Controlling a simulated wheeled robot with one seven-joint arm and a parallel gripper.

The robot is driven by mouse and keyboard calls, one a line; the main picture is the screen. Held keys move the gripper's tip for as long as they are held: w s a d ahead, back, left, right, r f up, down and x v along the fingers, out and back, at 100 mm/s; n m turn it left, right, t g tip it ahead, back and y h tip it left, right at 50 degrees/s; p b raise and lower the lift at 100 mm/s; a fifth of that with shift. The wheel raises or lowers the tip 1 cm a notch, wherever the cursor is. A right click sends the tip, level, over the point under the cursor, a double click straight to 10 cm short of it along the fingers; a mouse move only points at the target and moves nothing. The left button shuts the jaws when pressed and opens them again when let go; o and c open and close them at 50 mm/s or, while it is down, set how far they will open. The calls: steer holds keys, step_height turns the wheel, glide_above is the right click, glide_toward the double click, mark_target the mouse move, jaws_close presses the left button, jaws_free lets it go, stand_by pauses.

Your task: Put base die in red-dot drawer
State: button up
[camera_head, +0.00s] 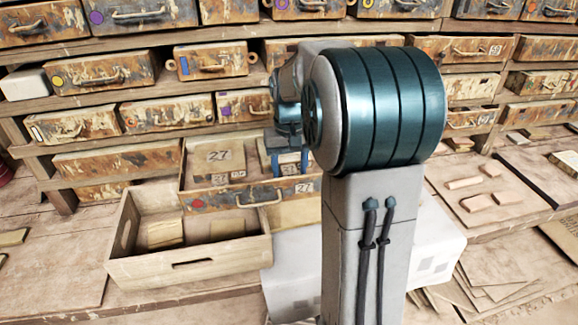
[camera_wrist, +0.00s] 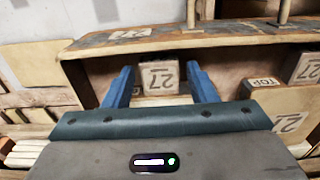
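The red-dot drawer (camera_head: 225,199) is pulled out, with a red dot and a handle on its front. It holds a large block marked 27 (camera_head: 218,154) and smaller blocks. My gripper (camera_head: 287,170) is over the drawer's right part in the head view. In the wrist view my gripper (camera_wrist: 160,70) is open, its blue fingers on either side of a block marked 27 (camera_wrist: 160,76), with gaps visible on both sides. This block appears to be inside the drawer. Whether it is the base die, I cannot tell; its underside is hidden.
In the wrist view, a block marked TOP (camera_wrist: 263,82) and another marked 27 (camera_wrist: 290,121) lie to the right. A wooden crate (camera_head: 190,268) with pieces inside stands before the drawer. Shut drawers with coloured dots line the shelves behind. Tiles (camera_head: 478,201) lie on the right.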

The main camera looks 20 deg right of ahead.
steer(key=shift+o, duration=0.3)
step_height(320, 180, up, 14)
steer(key=s+a+f+n+t, duration=0.1)
steer(key=s+a+f, duration=0.4)
steer(key=s, duration=0.5)
steer(key=s+a+f+n+t, duration=0.1)
steer(key=s+a+f+t, duration=0.1)
steer(key=s+a+f, duration=0.3)
steer(key=s+f, duration=0.4)
steer(key=s, duration=0.1)
steer(key=shift+s, duration=0.2)
steer(key=shift+a, duration=0.1)
